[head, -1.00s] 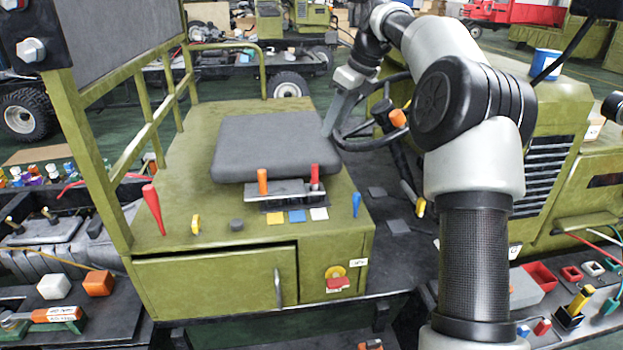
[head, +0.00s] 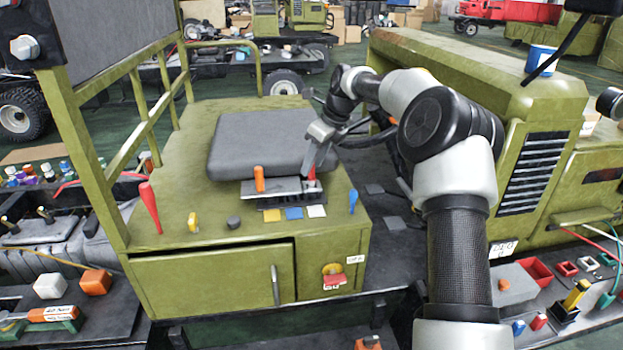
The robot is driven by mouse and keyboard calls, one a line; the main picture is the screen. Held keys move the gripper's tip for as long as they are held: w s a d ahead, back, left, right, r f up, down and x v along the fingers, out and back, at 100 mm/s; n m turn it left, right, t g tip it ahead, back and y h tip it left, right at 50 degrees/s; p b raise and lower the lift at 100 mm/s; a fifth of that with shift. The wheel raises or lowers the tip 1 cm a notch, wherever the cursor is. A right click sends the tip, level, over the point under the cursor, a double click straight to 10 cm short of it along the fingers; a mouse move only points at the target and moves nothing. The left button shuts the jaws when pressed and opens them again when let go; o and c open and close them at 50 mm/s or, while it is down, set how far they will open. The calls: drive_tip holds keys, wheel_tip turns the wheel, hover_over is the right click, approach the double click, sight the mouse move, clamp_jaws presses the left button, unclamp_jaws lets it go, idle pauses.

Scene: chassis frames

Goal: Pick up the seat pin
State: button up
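Two pins stand upright in the grey metal bracket (head: 285,189) at the front edge of the dark grey seat (head: 240,150). The orange-topped pin (head: 259,179) stands on the left and the red-topped pin (head: 312,173) on the right. I cannot tell by looks which is the seat pin. My gripper (head: 308,170) points down right at the red-topped pin and partly covers it. Whether the fingers touch it or are around it is not clear. The finger gap is too small to make out.
A red tapered handle (head: 150,207), a yellow piece (head: 193,222), a black knob (head: 233,222) and a blue peg (head: 353,201) stand on the green deck (head: 180,180). Coloured tiles (head: 294,213) lie before the bracket. The steering wheel is behind my wrist.

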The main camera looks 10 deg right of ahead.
drive_tip(key=shift+x, duration=1)
clamp_jaws()
drive_tip(key=shift+r, duration=0.1)
